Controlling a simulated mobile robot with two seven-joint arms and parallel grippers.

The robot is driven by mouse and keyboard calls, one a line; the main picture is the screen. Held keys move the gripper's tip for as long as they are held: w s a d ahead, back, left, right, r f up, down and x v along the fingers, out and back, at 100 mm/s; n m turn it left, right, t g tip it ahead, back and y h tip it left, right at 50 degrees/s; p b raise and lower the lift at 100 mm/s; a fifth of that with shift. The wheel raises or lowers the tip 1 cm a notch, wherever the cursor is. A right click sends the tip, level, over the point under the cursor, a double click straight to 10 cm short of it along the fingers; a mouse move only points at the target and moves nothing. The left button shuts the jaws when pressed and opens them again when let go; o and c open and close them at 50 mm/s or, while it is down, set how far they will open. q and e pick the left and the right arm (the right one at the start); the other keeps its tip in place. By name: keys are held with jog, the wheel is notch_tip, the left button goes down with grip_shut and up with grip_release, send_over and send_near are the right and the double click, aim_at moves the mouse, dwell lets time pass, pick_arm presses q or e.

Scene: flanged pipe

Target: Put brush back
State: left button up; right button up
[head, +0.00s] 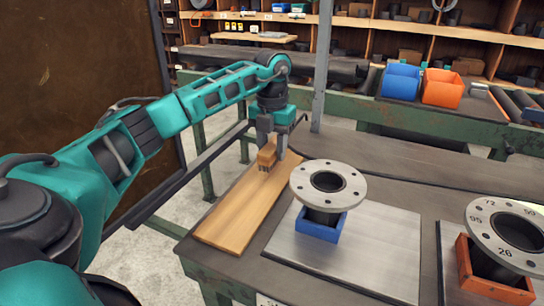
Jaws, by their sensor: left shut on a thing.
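My left gripper (273,143) points down over the far end of a wooden board (236,213) on the workbench. It is shut on the brush (267,156), which has a light wooden body and dark bristles on its underside. The brush is at the board's far end; I cannot tell whether its bristles touch the wood. My right gripper is not in view.
A flanged pipe (328,183) stands in a blue holder (319,225) on a metal plate (367,252), right of the board. Another flanged pipe (510,232) stands in an orange holder (488,279) at right. Blue (401,82) and orange bins (442,89) sit behind.

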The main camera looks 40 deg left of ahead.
aim_at(272, 145)
pick_arm(q)
jog(key=shift+f, duration=1.15)
jog(key=shift+f, duration=0.15)
jog(key=o, duration=0.9)
jog(key=shift+o, duration=0.2)
notch_tip(272, 145, up, 12)
jog(key=shift+r+p, duration=0.2)
jog(key=shift+p, duration=0.55)
